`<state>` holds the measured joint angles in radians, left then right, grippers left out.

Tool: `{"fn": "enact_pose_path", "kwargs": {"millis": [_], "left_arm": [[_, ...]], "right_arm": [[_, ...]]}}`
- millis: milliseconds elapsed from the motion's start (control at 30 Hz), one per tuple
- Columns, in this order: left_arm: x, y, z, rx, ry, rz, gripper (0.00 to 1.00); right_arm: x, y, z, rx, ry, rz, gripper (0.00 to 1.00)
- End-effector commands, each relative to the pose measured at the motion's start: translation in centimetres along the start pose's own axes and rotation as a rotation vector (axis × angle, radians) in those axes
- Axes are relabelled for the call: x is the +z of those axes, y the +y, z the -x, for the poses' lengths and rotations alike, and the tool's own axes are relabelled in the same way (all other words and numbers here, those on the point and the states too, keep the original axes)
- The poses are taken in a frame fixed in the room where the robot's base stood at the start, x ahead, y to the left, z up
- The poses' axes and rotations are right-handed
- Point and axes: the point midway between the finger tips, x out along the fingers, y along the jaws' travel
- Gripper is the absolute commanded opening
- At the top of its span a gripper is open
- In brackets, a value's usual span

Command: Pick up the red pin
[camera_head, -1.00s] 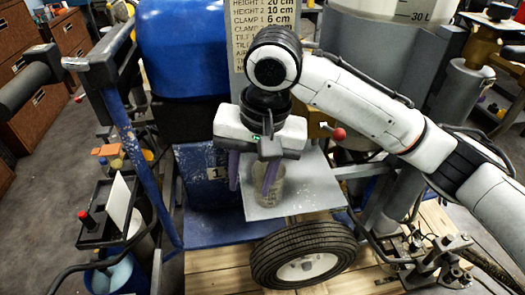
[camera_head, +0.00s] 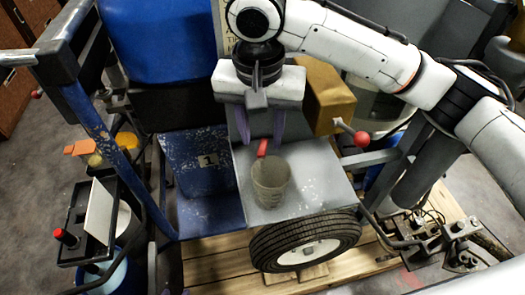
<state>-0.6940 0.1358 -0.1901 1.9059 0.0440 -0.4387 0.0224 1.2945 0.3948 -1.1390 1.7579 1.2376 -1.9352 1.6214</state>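A small red pin (camera_head: 262,148) shows on the grey plate (camera_head: 320,170), just behind a dull, translucent cup (camera_head: 271,182). Its lower part is hidden by the cup. My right gripper (camera_head: 261,139), on the white arm from the right, points down above the plate behind the cup. Its two purple fingers are apart, one on each side of the red pin in the picture, and nothing is seen held. I cannot tell whether they touch the pin. My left gripper is not in view.
A red-knobbed lever (camera_head: 361,138) stands right of the plate, by a brown-yellow box (camera_head: 326,94). A black tray (camera_head: 88,228) with a red-capped item (camera_head: 65,237) is at left. A blue bin marked 1 (camera_head: 203,182) adjoins the plate. A wheel (camera_head: 305,243) is in front.

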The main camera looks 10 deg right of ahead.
Motion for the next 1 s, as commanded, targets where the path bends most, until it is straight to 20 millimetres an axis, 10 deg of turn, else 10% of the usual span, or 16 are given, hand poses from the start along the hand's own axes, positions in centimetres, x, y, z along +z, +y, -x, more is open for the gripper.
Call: {"fn": "enact_pose_path", "kwargs": {"millis": [567,800,1000], "left_arm": [[-1.0,-0.1,-0.3,0.0,0.022,-0.003,0.32],[-1.1,-0.1,-0.3,0.0,0.023,-0.003,0.32],[-0.9,-0.1,-0.3,0.0,0.021,-0.003,0.32]], "right_arm": [[0.1,0.2,-4.5,0.001,0.0,0.0,0.37],[0.1,0.2,-4.5,0.001,0.0,0.0,0.0],[0.1,0.2,-4.5,0.001,0.0,0.0,0.0]]}}
